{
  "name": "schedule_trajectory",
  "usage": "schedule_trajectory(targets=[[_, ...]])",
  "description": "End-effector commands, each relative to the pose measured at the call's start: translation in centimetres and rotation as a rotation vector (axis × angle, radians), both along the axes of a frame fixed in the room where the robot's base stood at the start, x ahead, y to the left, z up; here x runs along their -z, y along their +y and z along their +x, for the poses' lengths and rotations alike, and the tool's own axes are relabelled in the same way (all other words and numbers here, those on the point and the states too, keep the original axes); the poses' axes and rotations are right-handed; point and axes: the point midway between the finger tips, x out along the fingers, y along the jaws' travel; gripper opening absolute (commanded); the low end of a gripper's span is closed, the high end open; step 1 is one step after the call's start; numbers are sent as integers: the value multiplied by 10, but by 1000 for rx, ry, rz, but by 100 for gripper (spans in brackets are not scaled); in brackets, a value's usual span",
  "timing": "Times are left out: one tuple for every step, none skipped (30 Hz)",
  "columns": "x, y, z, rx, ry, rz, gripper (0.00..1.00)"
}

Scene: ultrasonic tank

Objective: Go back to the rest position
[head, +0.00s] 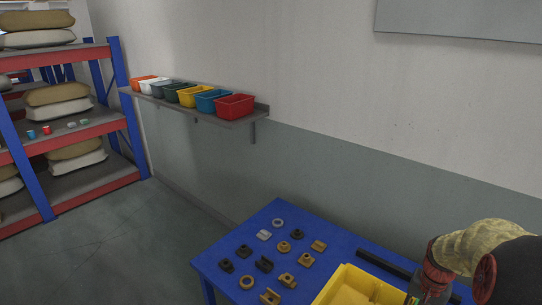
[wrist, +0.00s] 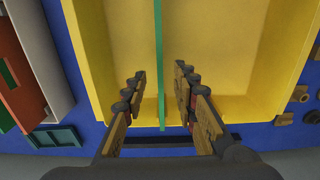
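My gripper (wrist: 159,88) shows in the wrist view with its two fingers apart and nothing held between them. It is over a yellow bin (wrist: 220,40). A thin green strip (wrist: 159,60) runs along the bin in the gap between the fingers, and I see space on both sides of it. In the head view the yellow bin (head: 345,284) stands at the front of the blue table (head: 215,264), partly cut off by the frame. My arm comes in at the lower right there, and the fingertips are not clearly visible.
Several small brown, dark and grey parts (head: 264,264) lie on the table left of the bin. A black bar (head: 380,263) lies behind the bin. A wall shelf (head: 262,113) holds several coloured bins. A blue and red rack (head: 125,80) stands at the left. The floor there is clear.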

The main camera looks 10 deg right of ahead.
Motion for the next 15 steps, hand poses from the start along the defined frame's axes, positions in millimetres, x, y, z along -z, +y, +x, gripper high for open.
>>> schedule_trajectory(targets=[[0,1,-1,-13,4,3,28],[2,4,-4,-20,12,11,28],[6,9,-10,-27,23,22,28],[8,14,-16,-35,33,31,28],[7,19,-21,-43,40,38,28],[1,25,-27,-53,42,41,28],[-5,32,-31,-67,40,40,28],[-13,39,-33,-87,35,35,28],[-25,51,-34,-117,26,26,28],[-33,60,-34,-140,19,19,28],[-41,69,-34,-165,11,12,28],[-51,81,-35,-198,-1,1,28],[-59,91,-35,-224,-10,-8,28],[-68,100,-35,-250,-23,-18,28],[-79,114,-35,-287,-40,-33,28]])
